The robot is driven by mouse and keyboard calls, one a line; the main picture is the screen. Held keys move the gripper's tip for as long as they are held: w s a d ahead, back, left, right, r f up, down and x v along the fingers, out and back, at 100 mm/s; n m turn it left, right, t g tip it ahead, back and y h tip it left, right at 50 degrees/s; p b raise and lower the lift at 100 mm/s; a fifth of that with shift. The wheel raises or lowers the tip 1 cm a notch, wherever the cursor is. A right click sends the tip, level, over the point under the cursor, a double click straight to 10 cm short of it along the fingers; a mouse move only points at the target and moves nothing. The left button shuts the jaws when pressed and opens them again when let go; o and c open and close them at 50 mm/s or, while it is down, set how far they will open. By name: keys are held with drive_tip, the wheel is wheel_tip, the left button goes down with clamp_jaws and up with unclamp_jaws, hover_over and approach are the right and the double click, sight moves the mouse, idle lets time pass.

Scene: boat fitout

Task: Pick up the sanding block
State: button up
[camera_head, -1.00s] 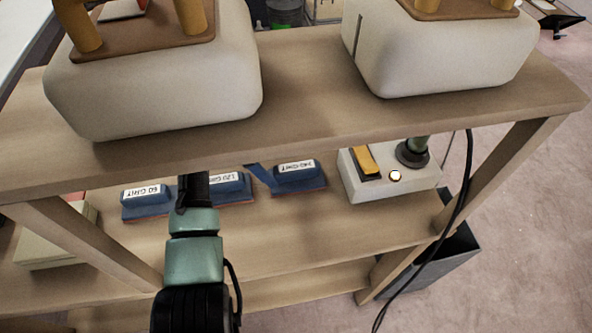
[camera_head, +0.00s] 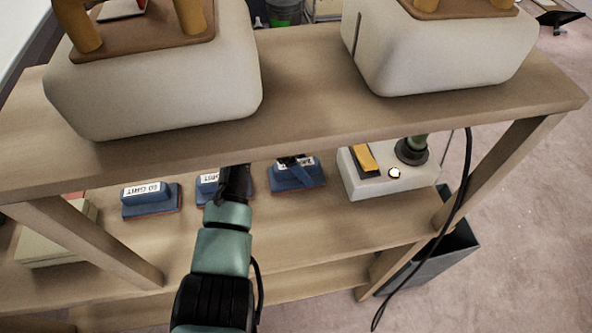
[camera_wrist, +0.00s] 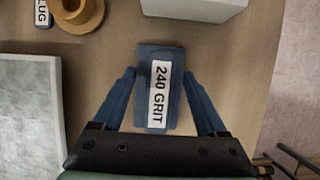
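Three blue sanding blocks stand in a row on the lower shelf. The left one (camera_head: 150,200) is labelled 60 GRIT. The middle one (camera_head: 208,186) is partly hidden behind my arm. The right one (camera_head: 297,179) is partly covered by my gripper (camera_head: 290,160). In the wrist view this block (camera_wrist: 158,92) reads 240 GRIT. There my gripper (camera_wrist: 160,80) is open, with one blue finger on each side of the block and a visible gap on both sides. I cannot tell how far the fingertips are above the shelf.
The upper shelf board (camera_head: 300,95), carrying two cream cases (camera_head: 150,85) (camera_head: 440,55), overhangs the blocks. A white box (camera_head: 400,183) with a yellow switch stands to the right. A black cable (camera_head: 462,190) hangs at the right post. A pale textured slab (camera_wrist: 28,115) lies left in the wrist view.

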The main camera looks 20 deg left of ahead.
clamp_jaws()
drive_tip(key=shift+r, duration=0.2)
idle(0.3)
